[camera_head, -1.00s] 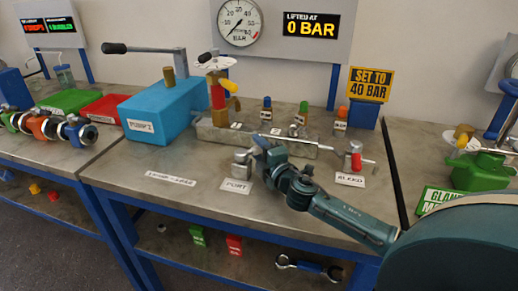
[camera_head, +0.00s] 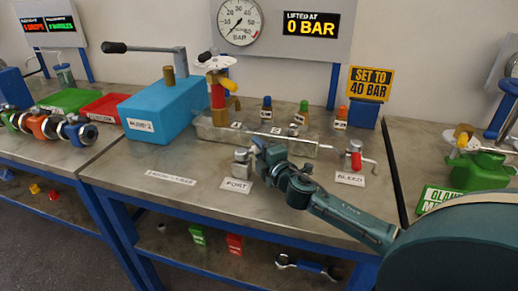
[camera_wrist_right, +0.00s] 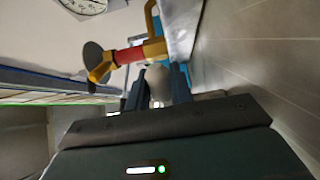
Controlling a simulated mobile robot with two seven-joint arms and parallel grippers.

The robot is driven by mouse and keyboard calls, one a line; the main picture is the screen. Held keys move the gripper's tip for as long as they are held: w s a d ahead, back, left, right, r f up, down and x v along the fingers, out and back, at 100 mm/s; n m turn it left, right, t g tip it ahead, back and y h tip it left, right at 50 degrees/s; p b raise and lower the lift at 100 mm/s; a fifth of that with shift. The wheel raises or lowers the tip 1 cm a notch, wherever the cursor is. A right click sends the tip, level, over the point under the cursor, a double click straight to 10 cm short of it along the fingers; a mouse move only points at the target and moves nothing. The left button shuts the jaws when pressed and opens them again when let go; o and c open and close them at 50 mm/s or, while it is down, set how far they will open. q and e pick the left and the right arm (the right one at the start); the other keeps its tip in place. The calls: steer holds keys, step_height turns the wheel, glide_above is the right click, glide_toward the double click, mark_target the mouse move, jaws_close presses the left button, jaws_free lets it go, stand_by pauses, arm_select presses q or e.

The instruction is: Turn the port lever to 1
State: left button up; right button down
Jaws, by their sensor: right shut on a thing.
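The port valve (camera_head: 241,161) is a small grey metal block behind the white PORT card (camera_head: 236,186), at the front of the steel manifold block (camera_head: 225,135). My right gripper (camera_head: 257,153) comes in from the right and sits right beside the port valve. In the right wrist view its two dark fingers (camera_wrist_right: 156,88) close around a pale rounded knob (camera_wrist_right: 157,82), seemingly the port lever's end. The rest of the lever and its pointed number are hidden by the gripper. My left gripper does not show.
A red and yellow valve (camera_head: 217,92) stands on the manifold behind.

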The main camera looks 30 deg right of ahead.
steer(key=shift+n+y, duration=0.3)
steer(key=shift+w+n+y+b, duration=0.25)
steer(key=shift+n+y, duration=0.3)
steer(key=shift+y, duration=0.4)
steer(key=shift+w+n+y+b, duration=0.15)
steer(key=shift+w+n+y, duration=0.3)
steer(key=shift+y, duration=0.5)
steer(key=shift+w+a+n+g+y+b, duration=0.15)
steer(key=shift+w+n+g+y, duration=0.1)
steer(key=shift+n+y, duration=0.45)
steer(key=shift+w+n+g+y+b, duration=0.25)
steer(key=shift+n+y, duration=0.2)
steer(key=shift+y, duration=0.45)
steer(key=shift+w+a+n+g+y+b, duration=0.1)
steer(key=shift+n+g+y, duration=0.2)
steer(key=shift+n+y, duration=0.4)
steer(key=c, duration=1.3)
jaws_free()
steer(key=shift+o, duration=0.2)
